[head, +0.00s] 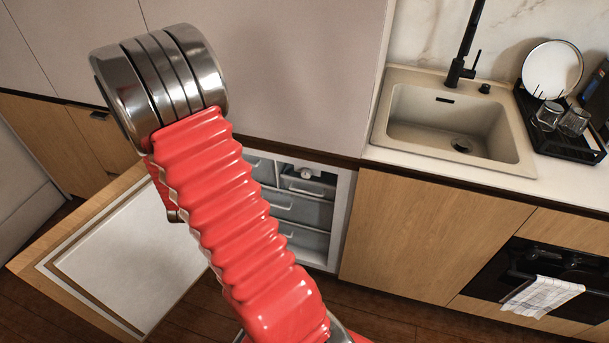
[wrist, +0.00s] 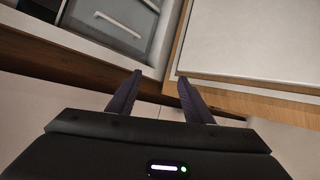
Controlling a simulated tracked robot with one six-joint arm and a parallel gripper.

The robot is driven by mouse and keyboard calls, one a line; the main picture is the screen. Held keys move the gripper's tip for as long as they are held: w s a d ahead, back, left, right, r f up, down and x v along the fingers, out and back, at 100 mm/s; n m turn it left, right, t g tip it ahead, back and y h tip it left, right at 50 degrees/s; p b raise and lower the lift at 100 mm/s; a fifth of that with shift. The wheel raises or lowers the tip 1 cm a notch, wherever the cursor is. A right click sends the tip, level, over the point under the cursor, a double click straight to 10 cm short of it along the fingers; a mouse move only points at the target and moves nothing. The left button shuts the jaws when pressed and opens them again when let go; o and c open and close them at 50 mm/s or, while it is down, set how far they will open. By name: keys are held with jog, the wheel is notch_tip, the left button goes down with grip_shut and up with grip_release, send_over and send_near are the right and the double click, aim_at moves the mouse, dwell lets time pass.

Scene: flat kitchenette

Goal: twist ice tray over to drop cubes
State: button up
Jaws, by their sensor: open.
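My gripper (wrist: 160,76) is open and empty in the wrist view, its two dark fingers apart. In the head view my red arm hides it. The freezer (head: 345,215) stands open under the counter, with grey drawers (head: 300,208) inside. A small dark compartment (head: 307,180) at the top holds a pale rounded thing that is too small to make out. I cannot pick out an ice tray or any cubes in either view. In the wrist view a drawer front (wrist: 110,22) with a light handle lies beyond my fingers, to the left.
The freezer door (head: 130,265) is swung wide open at the lower left; it also shows in the wrist view (wrist: 260,40). A sink (head: 450,125) with a black tap is at the upper right. A dish rack (head: 562,130) holds a plate and glasses. A towel (head: 540,297) hangs on the oven.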

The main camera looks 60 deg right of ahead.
jog(key=s+d+f+m+g+h, duration=0.1)
jog(key=s+d+f+g+h, duration=0.1)
jog(key=s+d+f, duration=0.35)
jog(key=g+h, duration=0.5)
jog(key=h, duration=0.2)
send_near(306, 176)
jog(key=a, duration=0.3)
jog(key=shift+w+f, duration=0.1)
jog(key=shift+d, duration=0.1)
jog(key=d, duration=1.3)
jog(key=shift+w+d, duration=0.35)
jog(key=shift+w, duration=0.05)
jog(key=shift+c, duration=0.4)
jog(key=shift+a, duration=0.1)
jog(key=c, duration=0.9)
